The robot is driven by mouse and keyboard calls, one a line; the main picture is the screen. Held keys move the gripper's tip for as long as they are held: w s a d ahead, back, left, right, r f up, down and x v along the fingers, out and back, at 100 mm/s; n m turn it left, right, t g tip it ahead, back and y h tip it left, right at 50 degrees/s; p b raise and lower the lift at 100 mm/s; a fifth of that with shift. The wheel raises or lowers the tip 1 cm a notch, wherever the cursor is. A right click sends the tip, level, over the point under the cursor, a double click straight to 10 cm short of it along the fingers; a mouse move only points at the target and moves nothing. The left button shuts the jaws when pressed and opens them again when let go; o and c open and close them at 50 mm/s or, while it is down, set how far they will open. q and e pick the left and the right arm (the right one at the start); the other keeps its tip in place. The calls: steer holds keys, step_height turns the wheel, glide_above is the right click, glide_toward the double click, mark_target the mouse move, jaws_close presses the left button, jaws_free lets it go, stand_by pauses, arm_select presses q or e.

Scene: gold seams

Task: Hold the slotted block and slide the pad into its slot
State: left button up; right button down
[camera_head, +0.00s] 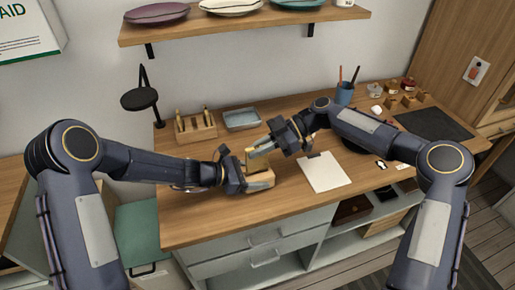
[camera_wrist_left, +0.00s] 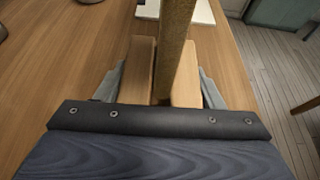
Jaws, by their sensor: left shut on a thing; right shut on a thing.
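The light wooden slotted block (camera_head: 262,183) is at the front middle of the desk. My left gripper (camera_head: 247,182) is shut on it from the left. In the left wrist view the block (camera_wrist_left: 136,75) shows between my grey fingers, with a slot down its middle. The tan, grainy pad (camera_wrist_left: 177,35) stands in line with that slot, its lower end between the two walls; how deep it sits I cannot tell. In the head view the pad (camera_head: 251,159) rises above the block. My right gripper (camera_head: 264,149) is shut on the pad from the upper right.
A white sheet (camera_head: 325,172) lies right of the block. A wooden holder (camera_head: 195,128) and a grey-blue tray (camera_head: 242,119) stand behind. A blue cup (camera_head: 345,94) and a dark mat (camera_head: 434,123) are at the back right. The desk's front edge is close to the block.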

mark_target(258, 169)
steer(key=shift+f, duration=2.25)
stand_by(1.4)
steer(key=c, duration=1.4)
jaws_free()
steer(key=shift+d, duration=0.1)
steer(key=v, duration=1.2)
arm_select(q)
steer(key=o, duration=1.2)
